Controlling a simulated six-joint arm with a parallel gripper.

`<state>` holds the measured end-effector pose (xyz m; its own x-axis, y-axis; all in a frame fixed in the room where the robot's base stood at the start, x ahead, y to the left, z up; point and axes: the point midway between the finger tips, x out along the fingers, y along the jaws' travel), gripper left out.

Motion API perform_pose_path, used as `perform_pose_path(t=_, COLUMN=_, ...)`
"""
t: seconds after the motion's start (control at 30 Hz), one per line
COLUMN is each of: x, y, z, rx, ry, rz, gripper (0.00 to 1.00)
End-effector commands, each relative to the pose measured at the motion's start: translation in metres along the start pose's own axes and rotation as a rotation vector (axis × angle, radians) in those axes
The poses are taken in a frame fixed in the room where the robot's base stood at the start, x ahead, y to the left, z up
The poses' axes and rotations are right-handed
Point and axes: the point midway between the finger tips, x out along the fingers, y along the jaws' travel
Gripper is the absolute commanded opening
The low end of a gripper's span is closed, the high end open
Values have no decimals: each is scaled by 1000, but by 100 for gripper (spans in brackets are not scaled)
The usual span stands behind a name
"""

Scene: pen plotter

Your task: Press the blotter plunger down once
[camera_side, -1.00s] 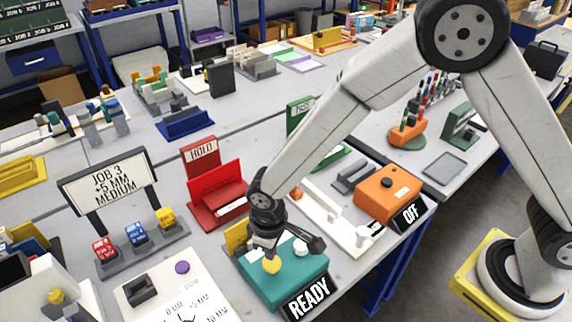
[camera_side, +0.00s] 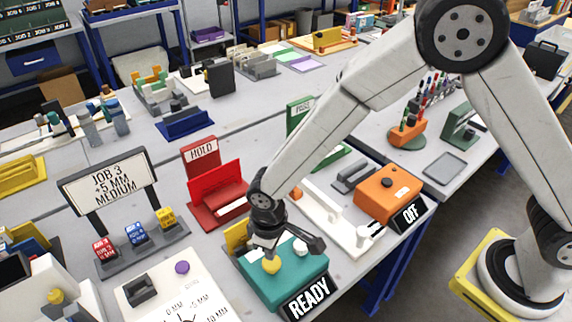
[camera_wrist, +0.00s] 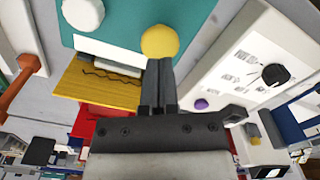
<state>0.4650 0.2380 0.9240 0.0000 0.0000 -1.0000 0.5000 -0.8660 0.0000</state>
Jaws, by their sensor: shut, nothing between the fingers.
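The teal box with the READY sign (camera_side: 308,297) stands near the front edge of the table. On its top (camera_side: 290,285) are a yellow round knob (camera_side: 271,266) and a white round knob (camera_side: 300,248). Which of these is the blotter plunger is not labelled. My gripper (camera_side: 270,252) points down at the yellow knob, with its fingertips at or just above it. In the wrist view my shut, empty fingers (camera_wrist: 159,75) end at the edge of the yellow knob (camera_wrist: 160,42); I cannot tell if they touch. The white knob also shows in the wrist view (camera_wrist: 82,12).
An orange box (camera_side: 388,192) with an OFF sign (camera_side: 410,214) stands to the right. A red HOLD stand (camera_side: 215,190) is behind. The JOB 3 sign (camera_side: 108,188) and a rack of coloured blocks (camera_side: 140,248) are left. A white plotter board (camera_side: 175,290) lies front left.

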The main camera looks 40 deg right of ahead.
Motion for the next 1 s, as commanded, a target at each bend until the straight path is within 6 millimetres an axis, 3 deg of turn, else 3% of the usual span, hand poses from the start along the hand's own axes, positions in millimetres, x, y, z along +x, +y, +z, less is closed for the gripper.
perform_pose_path(t=1.0, x=18, y=0, z=0, rx=0, ry=0, rz=0, gripper=0)
